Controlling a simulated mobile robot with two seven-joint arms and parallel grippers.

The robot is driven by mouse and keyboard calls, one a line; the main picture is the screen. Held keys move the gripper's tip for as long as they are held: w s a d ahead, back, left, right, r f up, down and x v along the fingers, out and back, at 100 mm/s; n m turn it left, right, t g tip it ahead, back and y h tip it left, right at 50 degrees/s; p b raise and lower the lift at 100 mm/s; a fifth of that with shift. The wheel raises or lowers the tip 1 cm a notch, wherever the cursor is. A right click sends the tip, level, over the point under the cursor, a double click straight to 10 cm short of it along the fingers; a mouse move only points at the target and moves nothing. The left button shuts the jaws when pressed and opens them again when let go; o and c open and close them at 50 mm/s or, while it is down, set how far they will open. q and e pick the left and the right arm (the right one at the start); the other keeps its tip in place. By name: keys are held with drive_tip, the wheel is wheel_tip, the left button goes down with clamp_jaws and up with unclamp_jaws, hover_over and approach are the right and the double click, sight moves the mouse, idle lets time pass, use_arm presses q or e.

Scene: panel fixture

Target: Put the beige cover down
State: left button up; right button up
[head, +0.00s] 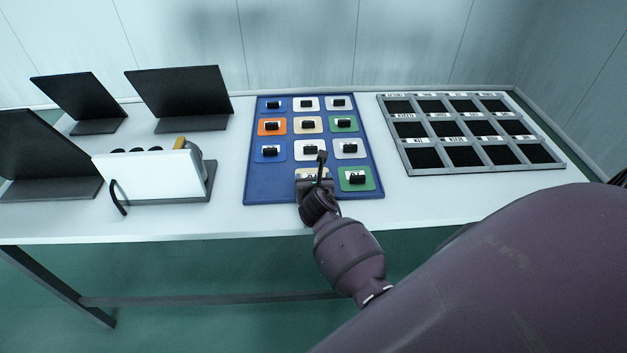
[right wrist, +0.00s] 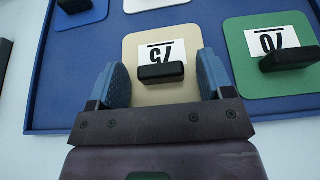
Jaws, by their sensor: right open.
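The beige cover (right wrist: 140,93) lies flat on the blue board, with a black bar handle (right wrist: 161,72) and a white label reading 75, seen upside down in the right wrist view. In the head view the beige cover (head: 303,172) is in the front row, partly hidden by my right gripper (head: 319,182). In the right wrist view my right gripper (right wrist: 160,80) is open. Its blue fingertips stand apart to the left and right of the handle, with gaps on both sides. I cannot tell their exact height above the cover. My left gripper is not in view.
The blue board (head: 253,187) carries several other coloured covers, including a green cover (head: 372,184) just right of the beige one. A grey tray (head: 405,168) with dark compartments lies to the right.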

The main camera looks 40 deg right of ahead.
drive_tip(key=shift+r, duration=0.2)
drive_tip(key=p+v, duration=0.2)
drive_tip(key=v, duration=0.9)
drive_tip(key=shift+f, duration=0.1)
drive_tip(key=shift+s+a, duration=0.2)
drive_tip(key=shift+s, duration=0.2)
drive_tip(key=shift+s+a+f+m, duration=0.1)
drive_tip(key=shift+s+f+m, duration=0.1)
drive_tip(key=shift+s+m, duration=0.45)
drive_tip(key=s+a+f+m+y, duration=0.2)
drive_tip(key=s+m, duration=0.5)
drive_tip(key=m, duration=0.6)
drive_tip(key=s+a+f+m+y, duration=0.1)
drive_tip(key=s+f+m+y, duration=0.3)
drive_tip(key=s+m, duration=0.4)
drive_tip(key=m, duration=0.6)
drive_tip(key=shift+s+a+y, duration=0.3)
drive_tip(key=shift+a+y, duration=0.1)
drive_tip(key=shift+m, duration=0.25)
